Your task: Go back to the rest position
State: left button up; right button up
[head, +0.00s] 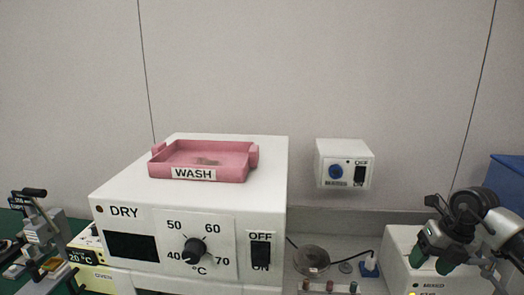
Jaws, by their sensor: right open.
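My right gripper (433,256) is at the lower right of the head view, with its two dark green fingertips apart and nothing between them. It hangs in front of a white box labelled MIXED (400,241); I cannot tell whether it touches the box. My left gripper is not in view.
A white DRY oven (140,206) with a dial and a switch fills the centre left. A pink WASH tray (240,172) rests on its top. A small white switch box (345,150) is on the wall. A round dish (312,262) and small vials (330,286) stand between oven and gripper.

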jog(key=a+f+n+t+y, duration=0.2)
jog(key=a+y, duration=0.6)
jog(key=a, duration=1)
jog(key=s+a+r+m+t+y, duration=0.3)
jog(key=a+r+m+t+y, duration=0.25)
jog(key=a+m+t, duration=0.25)
jog(key=s+d+f+m+t+h, duration=0.2)
jog(key=s+d+f+m+h, duration=0.3)
jog(key=m+h, duration=0.45)
jog(key=s+d+f+m+t+h, duration=0.2)
jog(key=d+f+m+h, duration=0.45)
jog(key=m, duration=0.65)
jog(key=s+a+f+m+g, duration=0.1)
jog(key=s+f+g, duration=0.3)
jog(key=s, duration=0.3)
jog(key=s+f+m+g, duration=0.2)
jog(key=s+f+g, duration=0.2)
jog(key=s, duration=0.2)
jog(key=s+a+f+m+g, duration=0.1)
jog(key=s+f+g, duration=0.3)
jog(key=s, duration=0.3)
notch_tip(320, 180, down, 25)
jog(key=s+g, duration=0.1)
jog(key=s+d+f+g, duration=0.1)
jog(key=s+d+f, duration=0.2)
jog(key=s+f, duration=1.3)
jog(key=shift+s+f, duration=0.2)
jog(key=shift+f, duration=0.15)
